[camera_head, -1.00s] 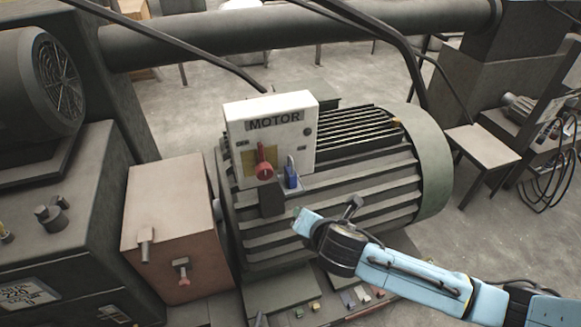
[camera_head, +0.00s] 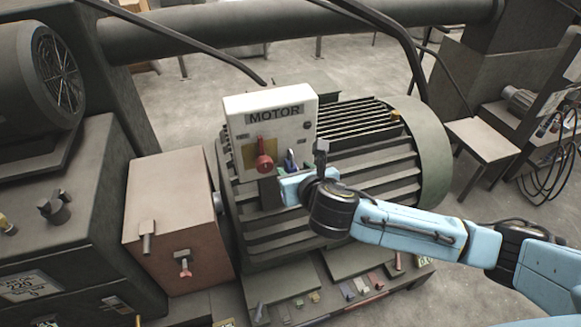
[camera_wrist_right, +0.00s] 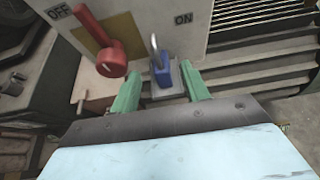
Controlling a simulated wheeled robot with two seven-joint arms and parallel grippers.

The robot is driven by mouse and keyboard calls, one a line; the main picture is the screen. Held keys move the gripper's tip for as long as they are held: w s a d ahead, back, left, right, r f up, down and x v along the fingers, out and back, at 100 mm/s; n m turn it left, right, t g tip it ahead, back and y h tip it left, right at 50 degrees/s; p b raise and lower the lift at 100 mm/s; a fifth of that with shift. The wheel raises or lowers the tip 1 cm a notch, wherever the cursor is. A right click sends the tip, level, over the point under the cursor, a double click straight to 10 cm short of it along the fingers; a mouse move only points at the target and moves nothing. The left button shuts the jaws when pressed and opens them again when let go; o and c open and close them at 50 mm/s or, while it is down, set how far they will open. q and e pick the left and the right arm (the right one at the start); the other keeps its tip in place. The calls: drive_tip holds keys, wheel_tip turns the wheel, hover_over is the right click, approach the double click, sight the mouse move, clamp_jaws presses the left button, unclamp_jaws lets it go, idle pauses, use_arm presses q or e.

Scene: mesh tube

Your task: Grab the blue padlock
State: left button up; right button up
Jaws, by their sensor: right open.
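The blue padlock (camera_wrist_right: 162,72) has a grey shackle and stands upright on a small grey ledge (camera_wrist_right: 186,84) at the front of the white MOTOR box. In the head view the padlock (camera_head: 290,160) is partly hidden by my right gripper (camera_head: 290,184). In the right wrist view, the green fingers of my right gripper (camera_wrist_right: 160,92) are spread apart, with the padlock between and just beyond them. The gripper is open and empty. My left gripper is not in view.
A red rotary handle (camera_head: 264,162) sits on the MOTOR box (camera_head: 240,108), close left of the padlock. Ribbed motor housing (camera_head: 370,185) lies behind and to the right. A brown box (camera_head: 165,195) stands at left. Several small coloured tags lie on the base below.

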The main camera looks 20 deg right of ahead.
sight(294, 169)
drive_tip(key=x, duration=0.5)
drive_tip(key=shift+f, duration=0.25)
clamp_jaws()
